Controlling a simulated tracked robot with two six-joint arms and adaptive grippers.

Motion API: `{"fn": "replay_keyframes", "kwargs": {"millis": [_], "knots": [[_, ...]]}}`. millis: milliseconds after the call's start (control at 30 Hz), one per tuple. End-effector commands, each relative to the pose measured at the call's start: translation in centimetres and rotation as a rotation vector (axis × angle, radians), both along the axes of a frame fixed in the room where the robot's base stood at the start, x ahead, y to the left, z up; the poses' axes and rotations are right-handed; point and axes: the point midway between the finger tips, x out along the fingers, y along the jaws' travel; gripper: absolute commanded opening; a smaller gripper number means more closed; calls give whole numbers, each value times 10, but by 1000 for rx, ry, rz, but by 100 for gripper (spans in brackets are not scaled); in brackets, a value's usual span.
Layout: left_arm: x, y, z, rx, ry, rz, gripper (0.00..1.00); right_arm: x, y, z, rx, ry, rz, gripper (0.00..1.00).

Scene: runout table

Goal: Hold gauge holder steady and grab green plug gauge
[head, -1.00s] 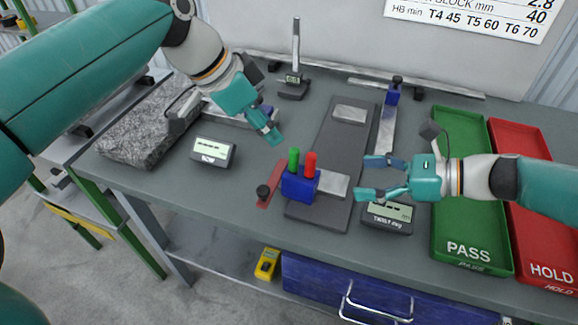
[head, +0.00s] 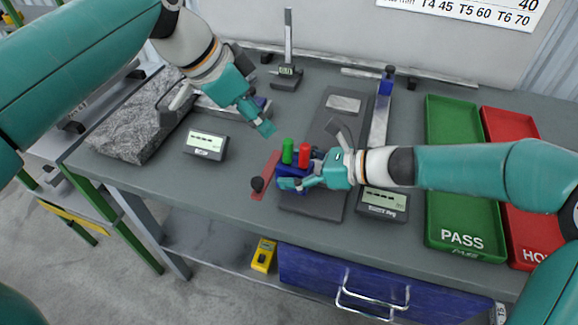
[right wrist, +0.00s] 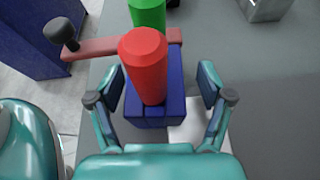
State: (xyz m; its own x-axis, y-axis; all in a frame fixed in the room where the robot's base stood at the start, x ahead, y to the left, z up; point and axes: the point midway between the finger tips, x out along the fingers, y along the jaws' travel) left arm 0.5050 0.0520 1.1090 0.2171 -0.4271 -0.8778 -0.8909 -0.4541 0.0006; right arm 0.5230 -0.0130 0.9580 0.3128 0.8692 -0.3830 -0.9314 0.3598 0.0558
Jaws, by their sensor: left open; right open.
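The blue gauge holder (head: 286,171) stands on the dark grey plate, with the green plug gauge (head: 288,150) and the red plug gauge (head: 304,153) upright in it. My right gripper (head: 297,171) is open at the holder. In the right wrist view its fingers (right wrist: 160,88) stand on either side of the blue holder (right wrist: 150,121), apart from it on the right. The red gauge (right wrist: 145,65) is nearer that camera, and the green gauge (right wrist: 148,13) is behind it. My left gripper (head: 265,128) is open and empty, up and left of the green gauge.
A red strip with a black knob (head: 257,184) lies left of the holder. Small displays (head: 206,144) and (head: 383,203) flank the plate (head: 312,206). A green PASS tray (head: 437,175) and red HOLD tray (head: 522,235) lie right, partly under my right arm.

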Motion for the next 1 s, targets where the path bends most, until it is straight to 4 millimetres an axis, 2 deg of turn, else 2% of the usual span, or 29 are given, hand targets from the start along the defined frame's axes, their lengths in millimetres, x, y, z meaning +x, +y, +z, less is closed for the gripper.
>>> {"fn": "replay_keyframes", "kwargs": {"millis": [167,200,600,800,833,900,1000], "knots": [[0,0,0,0,0,0,42,0,0,0,0,0,0,79],[0,0,0,0,0,0,42,0,0,0,0,0,0,76],[0,0,0,0,0,1,42,1,0,0,0,-1,-3,9],[0,0,0,0,0,1,42,2,-1,1,0,-2,-6,9],[0,0,0,0,0,1,40,2,-1,1,0,-3,-7,9],[0,0,0,-1,2,4,28,3,-1,1,-1,-3,-7,9],[0,0,0,-7,16,32,28,3,-2,1,0,-4,-9,9]]}}
